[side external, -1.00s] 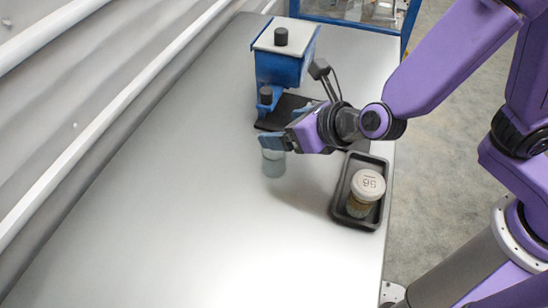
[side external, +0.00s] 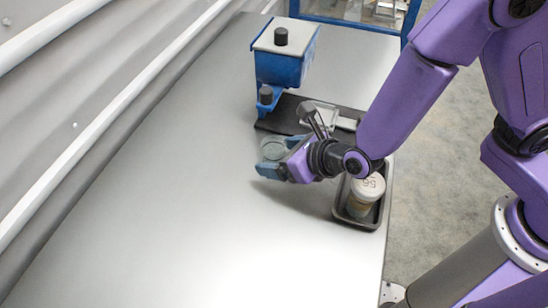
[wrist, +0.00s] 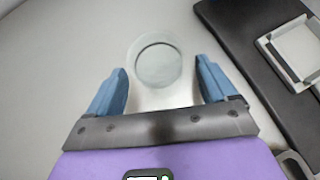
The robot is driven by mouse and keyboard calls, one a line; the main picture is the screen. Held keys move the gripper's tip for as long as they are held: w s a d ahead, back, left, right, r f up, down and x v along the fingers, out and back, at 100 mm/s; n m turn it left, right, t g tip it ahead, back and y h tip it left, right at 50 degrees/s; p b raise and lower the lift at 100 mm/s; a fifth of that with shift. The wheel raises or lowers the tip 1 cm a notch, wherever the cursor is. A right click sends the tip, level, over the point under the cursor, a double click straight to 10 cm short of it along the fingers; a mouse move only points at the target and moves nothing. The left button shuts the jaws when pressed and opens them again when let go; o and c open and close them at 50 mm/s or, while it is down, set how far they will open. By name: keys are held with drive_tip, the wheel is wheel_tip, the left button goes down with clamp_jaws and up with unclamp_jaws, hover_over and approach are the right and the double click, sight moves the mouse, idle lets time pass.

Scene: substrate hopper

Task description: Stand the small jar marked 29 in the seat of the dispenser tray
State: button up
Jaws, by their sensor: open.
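A clear, empty-looking glass jar (side external: 273,148) stands on the bench, with no readable mark; in the wrist view its round rim (wrist: 157,62) lies just ahead of the fingertips. My gripper (side external: 280,158) is open around the jar's near side, not closed on it; both blue fingers show in the wrist view (wrist: 163,76). A jar with a pale lid (side external: 368,187) stands in a black tray at the right; its digits look like 56 or 96. The dispenser tray's pale square seat (wrist: 295,48) is empty. No mark 29 is readable.
The blue dispenser (side external: 284,66) with black knobs stands at the back over a dark base plate (side external: 282,112). The black tray (side external: 352,215) lies near the bench's right edge. The bench's left and front are clear. A wall with rails runs along the left.

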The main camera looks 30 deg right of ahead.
drive_tip(key=shift+x, duration=1.2)
drive_tip(key=c, duration=1.2)
drive_tip(key=shift+r, duration=0.1)
